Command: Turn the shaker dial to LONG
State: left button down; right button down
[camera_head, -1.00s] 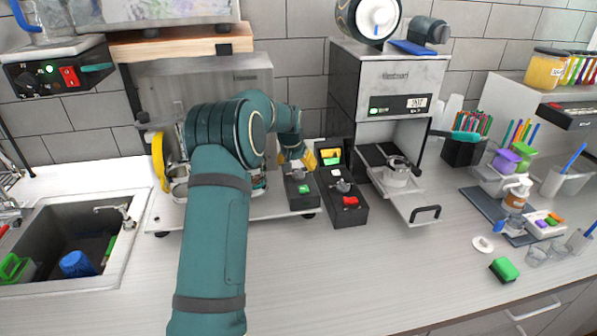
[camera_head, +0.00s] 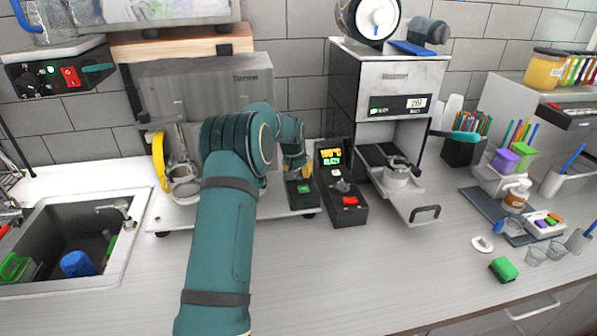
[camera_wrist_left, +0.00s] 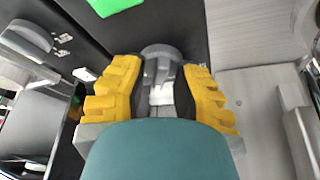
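The shaker's control box (camera_head: 303,197) is a dark box with a green button (camera_head: 303,187), at the right end of the pale shaker base. Its grey round dial (camera_wrist_left: 160,50) with a light raised bar shows in the left wrist view. My left gripper (camera_head: 297,170) is at this dial from above, its yellow fingers (camera_wrist_left: 160,85) on either side of the bar and seemingly closed on it. The fingers hide the dial in the head view. I cannot read the dial's markings or setting. My right gripper is not in view.
Close to the right stands a second dark control box (camera_head: 343,199) with a lit screen, dial and red button. The cup sealer (camera_head: 384,90) with its pulled-out drawer is beyond. A sink (camera_head: 70,236) is at left. The front counter is clear.

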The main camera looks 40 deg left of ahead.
pick_arm(q)
jog(key=shift+s+d+f, duration=0.1)
jog(key=shift+f, duration=0.15)
